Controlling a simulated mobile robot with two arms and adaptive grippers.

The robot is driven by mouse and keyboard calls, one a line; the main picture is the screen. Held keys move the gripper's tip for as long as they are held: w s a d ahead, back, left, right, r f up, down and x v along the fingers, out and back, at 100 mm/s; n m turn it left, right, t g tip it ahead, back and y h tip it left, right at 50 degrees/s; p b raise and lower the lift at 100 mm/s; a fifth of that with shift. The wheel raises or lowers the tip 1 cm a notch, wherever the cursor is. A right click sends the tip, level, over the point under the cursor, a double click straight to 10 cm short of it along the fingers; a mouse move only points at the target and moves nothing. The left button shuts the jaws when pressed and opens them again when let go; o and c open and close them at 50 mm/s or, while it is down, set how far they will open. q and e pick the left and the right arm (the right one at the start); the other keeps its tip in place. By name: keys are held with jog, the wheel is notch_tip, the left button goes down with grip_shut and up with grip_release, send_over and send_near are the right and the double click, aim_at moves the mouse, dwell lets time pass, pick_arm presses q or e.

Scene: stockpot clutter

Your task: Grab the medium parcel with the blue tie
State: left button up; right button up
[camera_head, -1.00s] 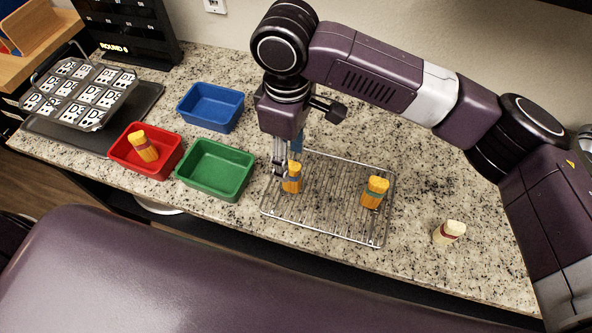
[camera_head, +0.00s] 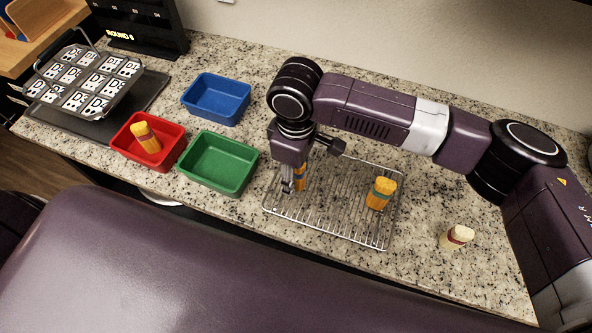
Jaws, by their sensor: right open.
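My right gripper (camera_head: 291,186) is open and points down over the left part of a wire rack. An orange-yellow parcel (camera_head: 300,180) with a bluish band stands on the rack right at its fingers, partly hidden by them. I cannot tell whether the fingers touch it. A second orange-yellow parcel (camera_head: 381,194) with a dark greenish band stands on the right part of the rack. A cream parcel (camera_head: 457,237) with a red band is on the counter to the right. Another orange-yellow parcel (camera_head: 145,138) leans in the red bin. My left gripper is out of view.
The wire rack (camera_head: 335,225) lies on the speckled counter. A red bin (camera_head: 163,160), a green bin (camera_head: 217,183) and a blue bin (camera_head: 217,118) stand to its left. A tray of domino-like cards (camera_head: 75,85) is at far left. Counter right of the rack is mostly clear.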

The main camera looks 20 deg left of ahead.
grip_shut()
dwell(0.3)
jog(key=shift+r, duration=0.1)
